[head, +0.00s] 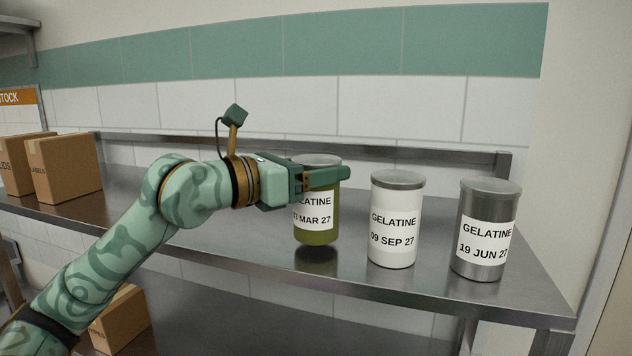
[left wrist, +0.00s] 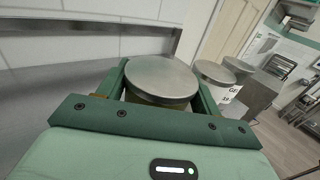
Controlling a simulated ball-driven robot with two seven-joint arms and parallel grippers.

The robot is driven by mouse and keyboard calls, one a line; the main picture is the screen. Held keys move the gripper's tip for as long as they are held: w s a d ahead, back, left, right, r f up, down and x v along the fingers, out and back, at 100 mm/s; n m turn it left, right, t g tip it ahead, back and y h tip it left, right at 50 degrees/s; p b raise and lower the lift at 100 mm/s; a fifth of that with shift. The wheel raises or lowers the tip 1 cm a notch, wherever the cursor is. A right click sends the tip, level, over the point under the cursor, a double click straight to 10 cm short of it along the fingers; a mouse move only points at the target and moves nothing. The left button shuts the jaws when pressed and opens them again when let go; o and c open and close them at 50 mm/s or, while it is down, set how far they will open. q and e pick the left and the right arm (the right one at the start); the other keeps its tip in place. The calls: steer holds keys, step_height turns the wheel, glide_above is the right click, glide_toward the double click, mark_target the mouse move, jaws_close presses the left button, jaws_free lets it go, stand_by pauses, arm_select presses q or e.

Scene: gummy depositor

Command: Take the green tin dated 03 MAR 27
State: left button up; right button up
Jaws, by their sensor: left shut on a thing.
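The green tin (head: 318,235) has a grey lid and a white label reading GELATINE, with "3 MAR 27" showing and the first digit hidden. My left gripper (head: 326,177) is shut on its upper part, just below the lid. The tin is upright, a little above the steel table, with a dark reflection or shadow under it. In the left wrist view the tin's lid (left wrist: 162,78) sits between the two fingers. My right gripper is in neither view.
A white tin (head: 393,250) dated 09 SEP 27 stands close to the right, and a grey tin (head: 478,265) dated 19 JUN 27 beyond it. Cardboard boxes (head: 68,170) stand at the left of the steel table (head: 240,235). A low rail runs along its back.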

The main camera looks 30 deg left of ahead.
arm_select(q)
steer(key=s+d+r, duration=0.5)
steer(key=s+r, duration=0.6)
steer(key=s, duration=0.2)
steer(key=shift+r, duration=0.3)
steer(key=shift+d, duration=0.1)
